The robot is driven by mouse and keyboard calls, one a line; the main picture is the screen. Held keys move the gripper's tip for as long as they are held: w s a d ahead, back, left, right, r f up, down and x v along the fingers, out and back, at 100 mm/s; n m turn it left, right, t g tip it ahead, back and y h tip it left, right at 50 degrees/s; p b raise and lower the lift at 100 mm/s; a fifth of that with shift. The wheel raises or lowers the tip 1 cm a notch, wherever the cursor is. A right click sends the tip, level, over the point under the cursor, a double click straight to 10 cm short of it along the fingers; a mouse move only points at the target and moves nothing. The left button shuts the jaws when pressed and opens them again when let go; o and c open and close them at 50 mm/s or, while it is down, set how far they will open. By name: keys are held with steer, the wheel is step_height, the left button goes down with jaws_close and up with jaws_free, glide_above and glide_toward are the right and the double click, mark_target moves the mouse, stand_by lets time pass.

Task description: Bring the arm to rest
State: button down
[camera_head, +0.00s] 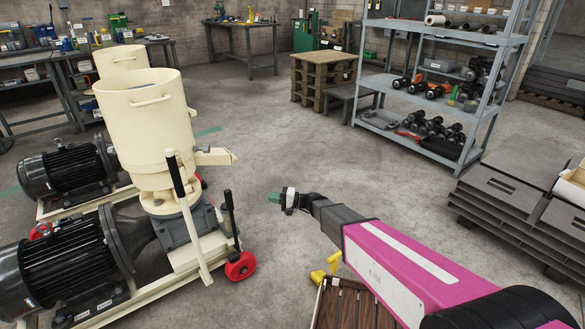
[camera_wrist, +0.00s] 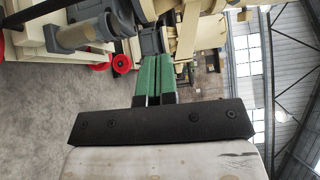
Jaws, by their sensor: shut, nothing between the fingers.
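My gripper (camera_head: 274,197) is at the end of my outstretched pink and grey arm, in the middle of the head view. It points left toward the cream pellet mill (camera_head: 148,115) and is apart from it, with open floor between. In the wrist view its two green fingers (camera_wrist: 155,78) lie side by side, shut, with nothing held. Parts of the mill (camera_wrist: 95,30) show beyond the fingers, turned on their side.
The mill has a black motor (camera_head: 65,275), a red wheel (camera_head: 240,266) and upright levers near my gripper. A slatted wooden thing (camera_head: 350,305) and a yellow object (camera_head: 325,272) lie below my arm. Metal shelving (camera_head: 440,100) stands back right. The middle floor is clear.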

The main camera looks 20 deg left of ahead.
steer(key=s+d+r+h, duration=0.1)
steer(key=s+d+h, duration=0.2)
steer(key=d, duration=1.4)
steer(key=s+d+r+t+h, duration=0.1)
steer(key=s+d+h, duration=0.3)
steer(key=d+h, duration=0.5)
steer(key=s+d+r+m+t+h, duration=0.1)
steer(key=d+h, duration=0.5)
steer(key=d, duration=1.9)
steer(key=s+r, duration=0.1)
steer(key=s, duration=0.1)
steer(key=shift+s+d, duration=0.3)
steer(key=shift+s, duration=0.05)
